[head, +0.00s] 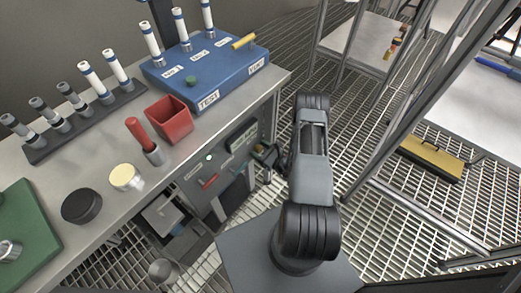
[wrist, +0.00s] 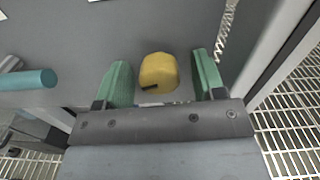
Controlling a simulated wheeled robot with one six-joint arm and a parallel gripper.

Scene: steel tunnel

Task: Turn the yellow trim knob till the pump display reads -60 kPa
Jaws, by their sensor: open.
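The yellow trim knob (wrist: 158,72) sits on a grey panel in the wrist view, with a dark mark at its lower left edge. My gripper (wrist: 161,66) is open, its two green-padded fingers on either side of the knob. Gaps show between the knob and both pads, so neither appears to touch it. In the head view my gripper (head: 268,156) is at the right end of the pump panel (head: 218,172), under the bench edge. A dark display (head: 242,135) is on the panel; its reading is too small to make out.
A red lever (head: 209,182) is on the panel, and a teal bar (wrist: 28,80) lies left of my gripper in the wrist view. The bench (head: 105,165) above holds a red bin (head: 169,118) and a blue test block (head: 205,72).

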